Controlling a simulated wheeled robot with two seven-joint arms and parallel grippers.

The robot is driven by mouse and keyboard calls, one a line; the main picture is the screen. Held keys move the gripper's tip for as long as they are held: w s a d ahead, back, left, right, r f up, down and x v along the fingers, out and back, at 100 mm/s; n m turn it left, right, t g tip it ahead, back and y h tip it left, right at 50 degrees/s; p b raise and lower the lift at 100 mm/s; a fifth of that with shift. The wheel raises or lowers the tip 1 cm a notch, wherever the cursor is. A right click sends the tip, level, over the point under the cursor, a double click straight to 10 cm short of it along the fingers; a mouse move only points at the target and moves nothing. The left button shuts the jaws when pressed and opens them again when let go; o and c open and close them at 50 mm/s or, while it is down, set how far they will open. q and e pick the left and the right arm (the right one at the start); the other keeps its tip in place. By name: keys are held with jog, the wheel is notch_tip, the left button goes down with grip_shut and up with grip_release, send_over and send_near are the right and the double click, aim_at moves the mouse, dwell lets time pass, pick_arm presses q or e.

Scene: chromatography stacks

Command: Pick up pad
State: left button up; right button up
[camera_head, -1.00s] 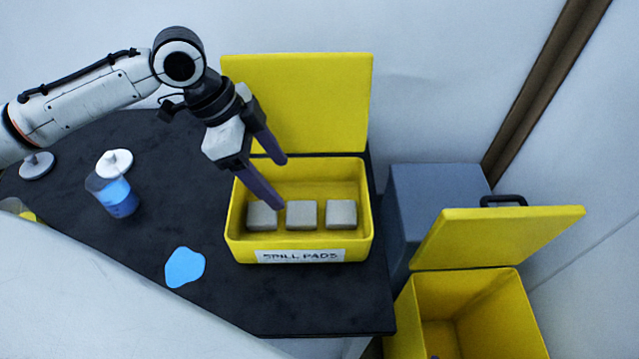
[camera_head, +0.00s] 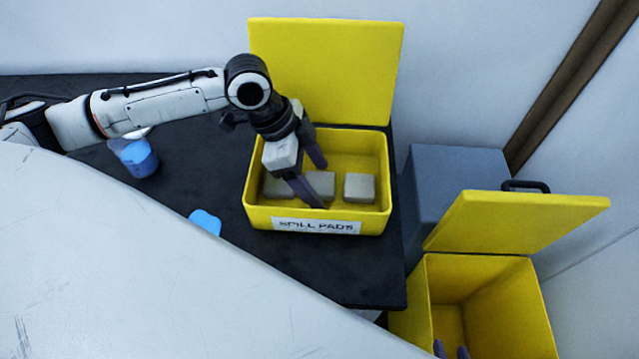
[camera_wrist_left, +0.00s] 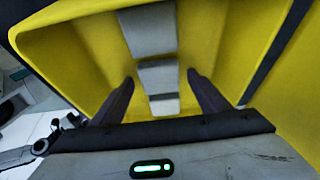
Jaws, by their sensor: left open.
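Three grey square pads lie in a row in the open yellow box labelled SPILL PADS (camera_head: 375,219): a left pad (camera_head: 274,187), partly hidden by my gripper, a middle pad (camera_head: 321,181) and a right pad (camera_head: 360,188). My left gripper (camera_head: 320,186) is open and empty, pointing down into the box over the left and middle pads. In the left wrist view, my left gripper (camera_wrist_left: 160,76) has its fingers either side of the row, level with the middle pad (camera_wrist_left: 157,76). My right gripper (camera_head: 451,351) shows only two separated fingertips at the bottom edge.
The box's raised lid (camera_head: 325,70) stands behind it. A beaker of blue liquid (camera_head: 138,158) and a blue spill (camera_head: 205,221) are to the left on the dark table (camera_head: 340,270). An open yellow bin (camera_head: 490,290) and a grey block (camera_head: 455,180) stand right.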

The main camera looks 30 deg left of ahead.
pick_arm(q)
jog(key=c, duration=1.1)
jog(key=shift+r, duration=0.1)
